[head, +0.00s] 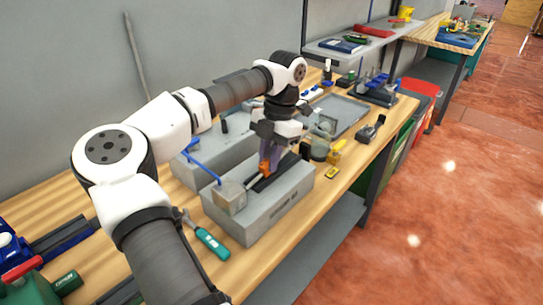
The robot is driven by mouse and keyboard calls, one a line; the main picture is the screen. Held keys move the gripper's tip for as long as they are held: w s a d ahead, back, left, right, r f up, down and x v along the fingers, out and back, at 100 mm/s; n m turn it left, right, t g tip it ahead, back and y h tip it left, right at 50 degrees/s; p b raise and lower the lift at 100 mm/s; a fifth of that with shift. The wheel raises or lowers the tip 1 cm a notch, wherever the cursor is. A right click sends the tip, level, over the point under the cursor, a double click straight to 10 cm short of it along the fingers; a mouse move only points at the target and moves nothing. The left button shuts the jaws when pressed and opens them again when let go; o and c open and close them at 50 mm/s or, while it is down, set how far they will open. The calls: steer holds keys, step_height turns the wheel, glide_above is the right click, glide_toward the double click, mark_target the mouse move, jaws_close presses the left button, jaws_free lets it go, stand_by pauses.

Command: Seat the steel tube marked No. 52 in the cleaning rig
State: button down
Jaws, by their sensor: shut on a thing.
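A grey box-shaped rig (283,207) sits on the wooden bench, with a pale block (229,197) at its left end and a dark channel along its top. Its front lettering is too small to read, so I cannot confirm that it is the cleaning rig. My gripper (270,160) points down over the channel, shut at a small orange piece (264,169). A short pale rod (253,180) lies between the orange piece and the block. I cannot make out a steel tube or a No. 52 mark. My fingers hide part of the channel.
A second grey box (203,168) stands behind the rig, with a blue bent rod (204,171). A green-handled tool (212,243) lies at the front left. Small yellow items (334,158) lie right of the rig. A grey tray (340,114) is farther back.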

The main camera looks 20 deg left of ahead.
mark_target(267, 162)
steer(key=shift+s+a, duration=0.15)
steer(key=shift+s, duration=0.25)
steer(key=c, duration=0.9)
jaws_free()
steer(key=shift+r, duration=0.15)
steer(key=shift+r+p, duration=2.45)
steer(key=shift+r, duration=1)
